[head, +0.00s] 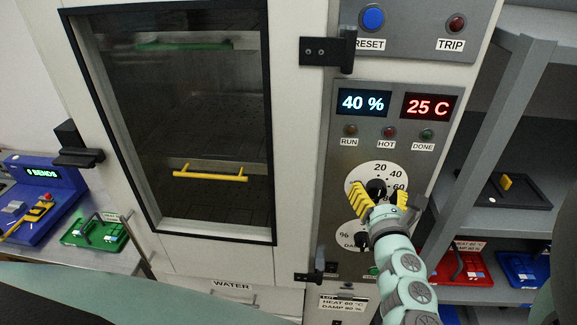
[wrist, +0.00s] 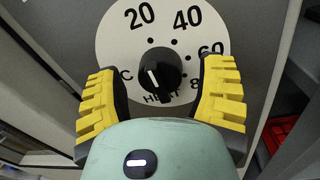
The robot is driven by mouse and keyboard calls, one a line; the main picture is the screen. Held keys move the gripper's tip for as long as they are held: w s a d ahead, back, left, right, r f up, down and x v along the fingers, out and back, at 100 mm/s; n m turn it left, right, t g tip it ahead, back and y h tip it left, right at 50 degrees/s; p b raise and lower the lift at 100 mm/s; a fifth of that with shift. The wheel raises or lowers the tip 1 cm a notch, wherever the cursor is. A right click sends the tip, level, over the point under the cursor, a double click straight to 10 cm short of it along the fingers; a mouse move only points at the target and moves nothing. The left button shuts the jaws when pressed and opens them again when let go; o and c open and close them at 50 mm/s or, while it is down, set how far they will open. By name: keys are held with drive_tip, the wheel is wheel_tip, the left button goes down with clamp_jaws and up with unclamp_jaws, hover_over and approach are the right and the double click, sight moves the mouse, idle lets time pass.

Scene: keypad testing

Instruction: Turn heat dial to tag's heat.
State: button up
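The heat dial is a white disc (head: 386,171) marked 20, 40 and 60, with a black knob (head: 377,188). In the wrist view the knob (wrist: 159,70) has a short white line on its lower face, and the disc (wrist: 165,30) reads C and HEAT. My gripper (head: 381,198) has yellow ribbed fingers. They stand open on both sides of the knob in the wrist view (wrist: 163,82), with gaps to it. The red display (head: 429,106) reads 25 C. The lot tag (head: 343,304) below carries a HEAT and a DAMP line; its small digits are hard to read.
A second % DAMP dial (head: 346,236) lies just below, partly hidden by my gripper. The blue RESET button (head: 373,18) is above. The chamber door (head: 190,120) has a yellow handle inside. Shelves (head: 490,110) with red and blue trays stand at right.

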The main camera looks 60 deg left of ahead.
drive_tip(key=c, duration=1.1)
